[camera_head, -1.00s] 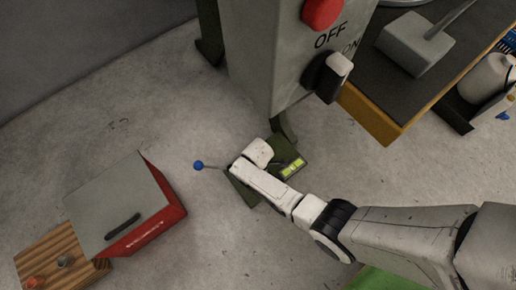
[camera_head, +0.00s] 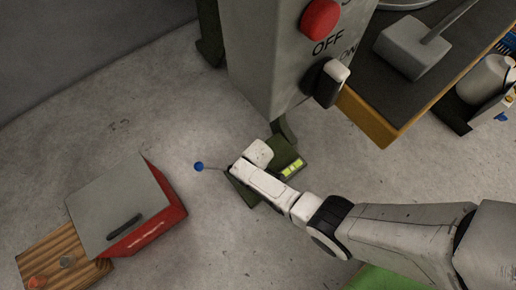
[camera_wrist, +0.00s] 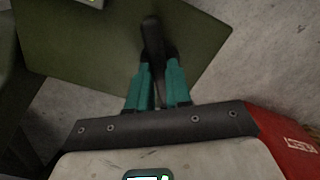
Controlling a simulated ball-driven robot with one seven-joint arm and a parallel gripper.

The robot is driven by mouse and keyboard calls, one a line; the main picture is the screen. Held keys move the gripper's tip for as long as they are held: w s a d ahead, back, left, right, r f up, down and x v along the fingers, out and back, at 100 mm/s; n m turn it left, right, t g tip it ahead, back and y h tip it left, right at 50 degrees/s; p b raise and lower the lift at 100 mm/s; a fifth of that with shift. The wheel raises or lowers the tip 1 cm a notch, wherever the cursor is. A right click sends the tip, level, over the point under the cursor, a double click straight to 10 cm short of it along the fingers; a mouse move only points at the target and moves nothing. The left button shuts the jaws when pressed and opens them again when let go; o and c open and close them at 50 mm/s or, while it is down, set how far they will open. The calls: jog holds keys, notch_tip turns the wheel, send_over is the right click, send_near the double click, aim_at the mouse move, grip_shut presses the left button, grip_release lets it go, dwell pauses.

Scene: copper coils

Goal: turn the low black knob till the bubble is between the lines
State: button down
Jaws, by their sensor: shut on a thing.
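The low black knob (camera_wrist: 152,40) stands over a green plate (camera_wrist: 60,50) in the wrist view. My gripper (camera_wrist: 160,67) has its teal fingers closed on either side of the knob's near end. In the head view my wrist hides the knob and most of the plate (camera_head: 287,150). The bubble level (camera_head: 292,168) is a bright yellow-green vial on the plate, just right of my wrist. Only a sliver of the vial shows at the top edge of the wrist view (camera_wrist: 92,2). The bubble and the lines are too small to read.
A blue ball-ended lever (camera_head: 198,166) sticks out left of my wrist. A red box (camera_head: 150,225) stands at lower left. A bench (camera_head: 375,118) is at upper right.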

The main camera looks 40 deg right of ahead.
dwell(0.4)
jog(key=c, duration=1)
grip_release()
jog(key=shift+c, duration=0.2)
notch_tip(320, 180, up, 11)
jog(key=p, duration=0.6)
jog(key=shift+p, duration=0.3)
jog(key=shift+s+f, duration=0.1)
jog(key=shift+f, duration=0.05)
